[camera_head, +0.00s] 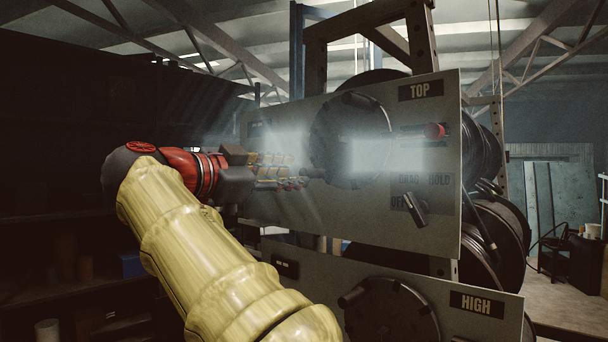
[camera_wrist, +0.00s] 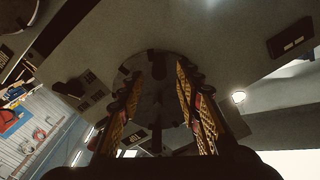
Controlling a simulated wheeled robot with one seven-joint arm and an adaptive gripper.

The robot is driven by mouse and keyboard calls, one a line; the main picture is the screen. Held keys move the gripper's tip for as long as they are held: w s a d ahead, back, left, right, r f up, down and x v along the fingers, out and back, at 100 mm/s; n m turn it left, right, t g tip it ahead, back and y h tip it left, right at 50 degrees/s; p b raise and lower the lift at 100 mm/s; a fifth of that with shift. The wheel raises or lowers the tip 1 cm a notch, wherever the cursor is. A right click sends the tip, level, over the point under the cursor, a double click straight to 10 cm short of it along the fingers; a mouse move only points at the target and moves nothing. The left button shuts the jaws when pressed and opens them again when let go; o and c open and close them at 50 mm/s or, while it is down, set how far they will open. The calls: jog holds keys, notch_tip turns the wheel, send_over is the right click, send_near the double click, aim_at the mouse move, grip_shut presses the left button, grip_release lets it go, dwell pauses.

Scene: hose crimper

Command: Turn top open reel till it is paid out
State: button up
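The top reel's dark round disc (camera_head: 350,125) is on a grey panel, beside a plate reading TOP (camera_head: 421,89). A short dark handle (camera_head: 313,173) sticks out at the disc's lower left. My gripper (camera_head: 290,172) points right at this handle, its fingertips close by; contact cannot be told. In the wrist view my gripper (camera_wrist: 160,105) has its two yellow-and-black fingers well apart. The disc (camera_wrist: 150,105) and a dark post-like part show between them, with no visible grip. Glare covers part of the disc in the head view.
A lower panel carries another disc (camera_head: 390,312) and a HIGH plate (camera_head: 477,304). Black hose reels (camera_head: 497,235) are behind the panel. Dark shelves are at left.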

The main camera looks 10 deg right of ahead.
jog(key=v, duration=0.5)
jog(key=shift+s+a, duration=0.15)
jog(key=shift+a, duration=0.1)
